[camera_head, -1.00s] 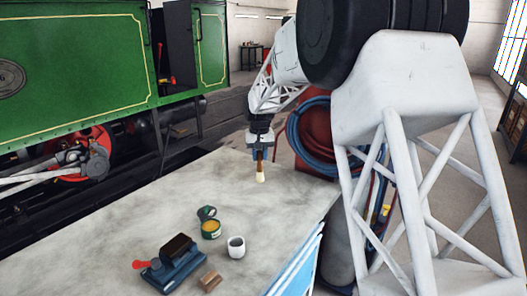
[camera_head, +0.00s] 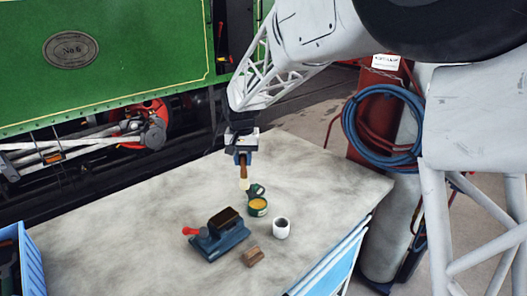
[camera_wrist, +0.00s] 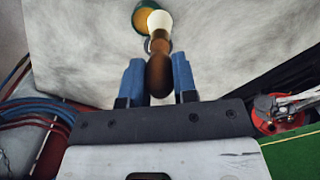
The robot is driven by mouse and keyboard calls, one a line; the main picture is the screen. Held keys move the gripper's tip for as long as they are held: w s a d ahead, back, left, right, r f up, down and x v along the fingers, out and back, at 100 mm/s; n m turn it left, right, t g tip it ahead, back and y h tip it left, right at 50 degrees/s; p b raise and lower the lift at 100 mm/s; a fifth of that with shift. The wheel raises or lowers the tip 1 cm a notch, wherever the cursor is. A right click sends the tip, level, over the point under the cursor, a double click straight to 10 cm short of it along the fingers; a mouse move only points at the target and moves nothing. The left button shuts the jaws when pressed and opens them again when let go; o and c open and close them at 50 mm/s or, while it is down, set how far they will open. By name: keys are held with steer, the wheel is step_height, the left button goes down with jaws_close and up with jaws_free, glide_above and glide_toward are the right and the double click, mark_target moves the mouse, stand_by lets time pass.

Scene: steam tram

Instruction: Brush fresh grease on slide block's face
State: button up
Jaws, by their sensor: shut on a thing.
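My gripper (camera_head: 243,158) is shut on a brush (camera_head: 243,171) by its brown handle, pale bristles pointing down. The brush also shows between the blue fingers in the wrist view (camera_wrist: 159,47). The bristle tip is close to the open green grease tin (camera_head: 257,207), which holds yellow grease; in the wrist view the bristles overlap the tin (camera_wrist: 148,8). I cannot tell whether they touch. A dark brown block (camera_head: 224,217), apparently the slide block, sits in a blue vise (camera_head: 218,243) with a red handle. Its side toward my camera shows; I cannot make out grease on it.
A green lid (camera_head: 256,189) is by the tin. A white cup (camera_head: 281,228) and a small wooden block (camera_head: 252,257) are nearby on the workbench (camera_head: 130,220). A blue crate (camera_head: 32,262) is at the left. The bench's left part is clear. A green locomotive (camera_head: 140,60) stands behind.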

steer(key=s+a, duration=0.8)
steer(key=s, duration=0.2)
steer(key=shift+s+a, duration=0.2)
steer(key=shift+f, duration=0.25)
steer(key=shift+f, duration=2.15)
steer(key=shift+f, duration=0.7)
stand_by(3.4)
steer(key=shift+w+d, duration=0.15)
